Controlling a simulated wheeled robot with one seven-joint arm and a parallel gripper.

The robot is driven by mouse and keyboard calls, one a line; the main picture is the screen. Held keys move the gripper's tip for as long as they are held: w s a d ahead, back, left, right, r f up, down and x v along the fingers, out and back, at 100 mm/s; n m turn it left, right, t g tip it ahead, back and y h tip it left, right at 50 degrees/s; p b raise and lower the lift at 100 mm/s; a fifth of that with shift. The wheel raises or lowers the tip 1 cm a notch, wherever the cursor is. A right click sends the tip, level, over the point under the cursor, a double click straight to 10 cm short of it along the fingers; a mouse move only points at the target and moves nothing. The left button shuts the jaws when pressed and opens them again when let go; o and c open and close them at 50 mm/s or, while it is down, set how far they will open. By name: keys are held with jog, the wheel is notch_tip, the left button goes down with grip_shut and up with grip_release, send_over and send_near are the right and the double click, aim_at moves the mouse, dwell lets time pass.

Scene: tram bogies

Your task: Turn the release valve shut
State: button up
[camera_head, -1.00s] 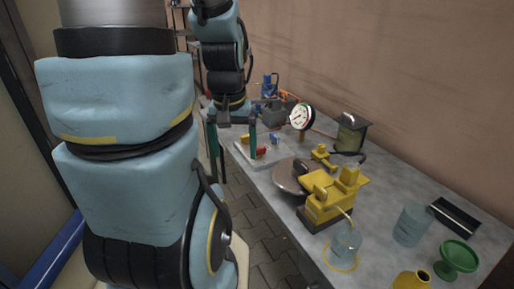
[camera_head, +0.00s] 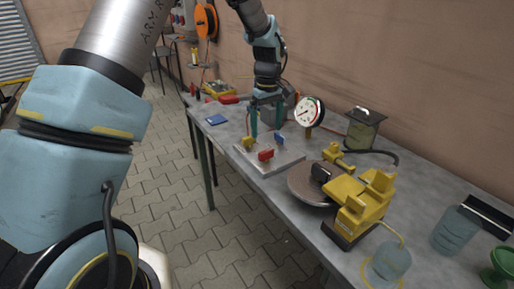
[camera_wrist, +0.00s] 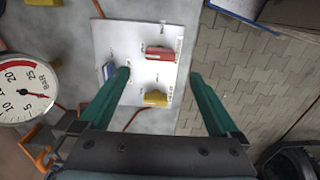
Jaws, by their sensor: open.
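A pale plate (camera_head: 287,163) lies on the workbench and carries three small handles. They are a yellow handle (camera_head: 247,143), a red handle (camera_head: 266,155) and a blue handle (camera_head: 280,138). The wrist view also shows the red (camera_wrist: 160,53), yellow (camera_wrist: 156,97) and blue (camera_wrist: 109,71) handles. Small labels beside them are too blurred to read, so I cannot tell which is the release valve. My gripper (camera_head: 266,131) is open and empty above the plate, pointing down. In the wrist view, the red and yellow handles appear between its green fingers (camera_wrist: 161,76); the blue one is outside.
A round pressure gauge (camera_head: 310,111) stands beside the plate. A yellow machine (camera_head: 358,200) with a round disc (camera_head: 308,184) stands nearer, with a lantern-like box (camera_head: 364,128) behind. A blue booklet (camera_head: 215,119) lies at the far end. Paved floor is open left of the bench.

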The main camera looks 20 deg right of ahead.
aim_at(266, 151)
notch_tip(266, 151, down, 9)
jog(key=shift+r+p, duration=0.1)
jog(key=shift+p, duration=0.9)
jog(key=shift+c, duration=0.2)
jog(key=c, duration=1.3)
